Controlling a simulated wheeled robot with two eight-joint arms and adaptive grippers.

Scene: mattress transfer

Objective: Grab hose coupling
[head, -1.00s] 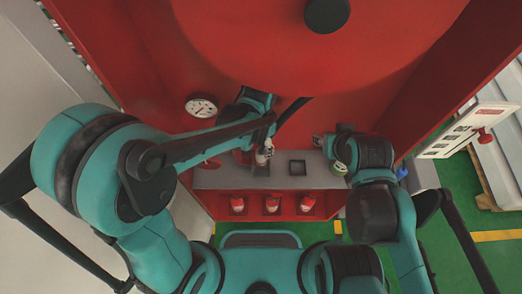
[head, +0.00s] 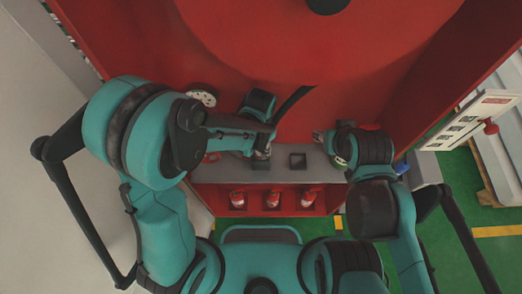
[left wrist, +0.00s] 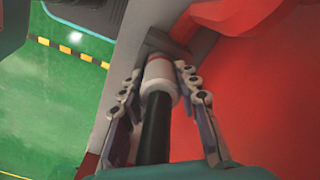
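The hose coupling (left wrist: 160,75) is a pale cylinder with a reddish band, on the end of a black hose (left wrist: 155,130) in the left wrist view. My left gripper (left wrist: 160,70) has one finger on each side of it, with narrow gaps showing, so it looks open around the coupling. In the head view the black hose (head: 292,103) runs down to my left gripper (head: 262,154) at the grey shelf, where my arm mostly hides the coupling. My right gripper (head: 318,137) is small at the shelf's right part; its finger opening is unclear.
The grey shelf (head: 230,174) has a dark square socket (head: 297,160) near its middle. Red extinguisher-like items (head: 272,200) stand in compartments below. Red cabinet walls close both sides.

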